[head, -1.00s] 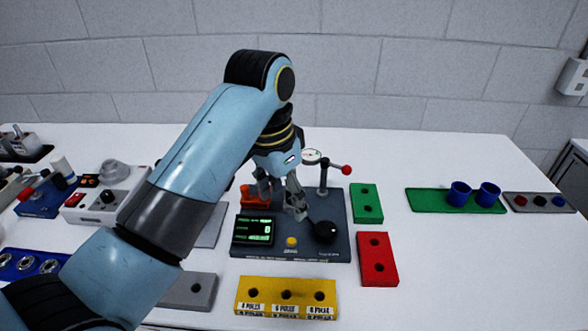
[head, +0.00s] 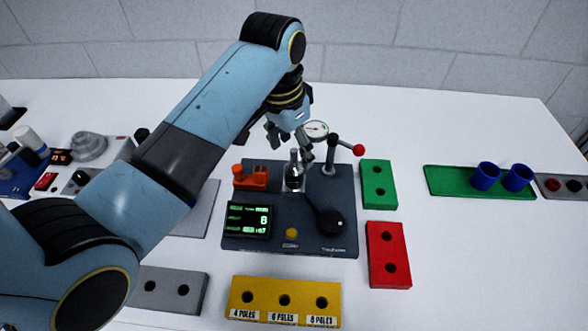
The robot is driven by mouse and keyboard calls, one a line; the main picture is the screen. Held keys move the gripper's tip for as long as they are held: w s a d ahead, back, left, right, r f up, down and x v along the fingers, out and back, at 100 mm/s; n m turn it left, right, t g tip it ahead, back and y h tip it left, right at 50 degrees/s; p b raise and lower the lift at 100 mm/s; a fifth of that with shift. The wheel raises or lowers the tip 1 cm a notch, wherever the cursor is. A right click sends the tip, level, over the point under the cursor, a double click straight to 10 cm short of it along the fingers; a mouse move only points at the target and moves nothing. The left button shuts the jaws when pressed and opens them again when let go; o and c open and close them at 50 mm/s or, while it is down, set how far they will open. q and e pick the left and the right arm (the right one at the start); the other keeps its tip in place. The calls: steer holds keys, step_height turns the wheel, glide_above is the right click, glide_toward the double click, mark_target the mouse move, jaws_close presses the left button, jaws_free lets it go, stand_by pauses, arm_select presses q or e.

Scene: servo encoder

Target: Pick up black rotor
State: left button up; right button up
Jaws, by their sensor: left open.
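A black round part with an arm (head: 329,222) lies on the right of the dark test station (head: 270,244); I cannot tell whether it is the rotor. A silver upright part (head: 294,174) stands at the station's centre. A small black round piece (head: 573,185) sits in a grey tray at the far right and could also be the rotor. My left gripper (head: 289,143) is open, with its fingers just above and behind the silver part, and nothing shows between them. My right gripper is not in view.
A green tray (head: 450,182) holds two blue cups (head: 486,176). The table at front right is clear.

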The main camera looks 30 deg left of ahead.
mark_target(296, 159)
arm_select(q)
steer(key=f, duration=0.3)
steer(key=f+p, duration=0.1)
steer(key=shift+w+d+f, duration=0.2)
steer(key=shift+d+f, duration=0.05)
steer(key=shift+w+f, duration=0.1)
steer(key=shift+f, duration=0.15)
steer(key=c, duration=0.4)
jaws_close()
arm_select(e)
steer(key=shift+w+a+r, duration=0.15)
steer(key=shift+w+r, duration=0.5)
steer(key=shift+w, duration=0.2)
